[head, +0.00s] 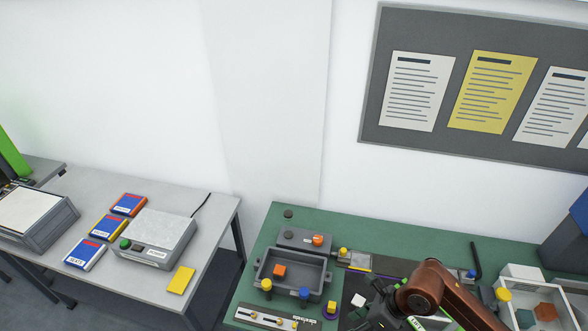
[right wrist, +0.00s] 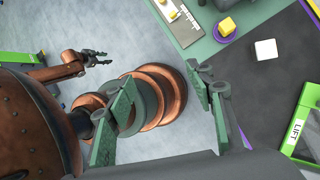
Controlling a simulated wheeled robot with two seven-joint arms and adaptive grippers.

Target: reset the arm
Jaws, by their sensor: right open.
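My right arm (head: 432,288) is copper-coloured and comes in at the bottom right of the head view, over the green bench. My right gripper (right wrist: 165,95) shows in the right wrist view with its green-padded fingers wide apart and nothing between them. Below the fingers are copper arm parts and grey floor, beside the bench edge. My left gripper (right wrist: 98,57) shows small at the upper left of the right wrist view, its two dark fingers apart and empty over the floor. It is outside the head view.
The green bench (head: 335,222) bears a grey tray (head: 262,270) with an orange block, a white cube (right wrist: 266,49), a purple disc (right wrist: 228,27) and a bin (head: 560,292) at the right. A grey table (head: 195,200) with a scale (head: 152,245) stands left, across a gap.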

